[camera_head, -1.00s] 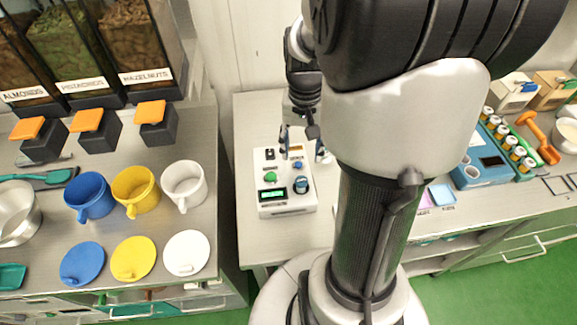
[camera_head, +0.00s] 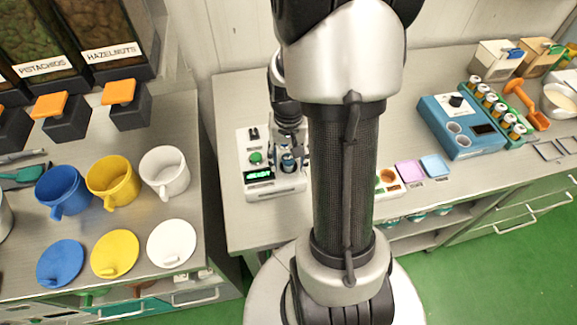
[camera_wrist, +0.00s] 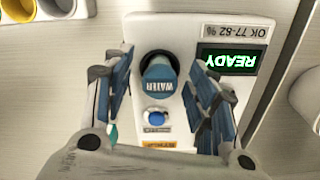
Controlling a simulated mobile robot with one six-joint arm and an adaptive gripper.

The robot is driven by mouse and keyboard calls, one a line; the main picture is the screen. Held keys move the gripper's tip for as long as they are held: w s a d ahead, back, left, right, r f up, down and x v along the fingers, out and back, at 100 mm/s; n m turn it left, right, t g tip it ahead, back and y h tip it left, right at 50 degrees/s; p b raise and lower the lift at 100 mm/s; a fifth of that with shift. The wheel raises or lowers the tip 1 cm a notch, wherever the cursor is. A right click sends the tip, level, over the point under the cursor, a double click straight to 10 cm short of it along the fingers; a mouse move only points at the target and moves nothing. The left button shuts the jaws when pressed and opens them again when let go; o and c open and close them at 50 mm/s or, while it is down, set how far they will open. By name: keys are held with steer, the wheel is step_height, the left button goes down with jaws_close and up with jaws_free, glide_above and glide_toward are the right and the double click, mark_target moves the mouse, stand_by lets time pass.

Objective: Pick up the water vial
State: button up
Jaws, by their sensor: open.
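The water vial (camera_wrist: 159,80) is a blue-capped cylinder with an upside-down "WATER" label in the wrist view. It sits in a white control box (camera_wrist: 180,30). In the head view the vial (camera_head: 288,163) is small and partly covered by my gripper. My gripper (camera_wrist: 157,68) is open, with one finger on each side of the vial and visible gaps between. In the head view my gripper (camera_head: 289,145) is over the box.
The box has a green "READY" display (camera_wrist: 233,60), a blue button (camera_wrist: 156,117) and a green button (camera_head: 255,158). Mugs (camera_head: 112,182) stand on the left counter. My arm blocks the middle of the head view.

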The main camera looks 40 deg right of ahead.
steer(key=shift+f, duration=0.55)
steer(key=shift+c, duration=0.4)
steer(key=c, duration=1.1)
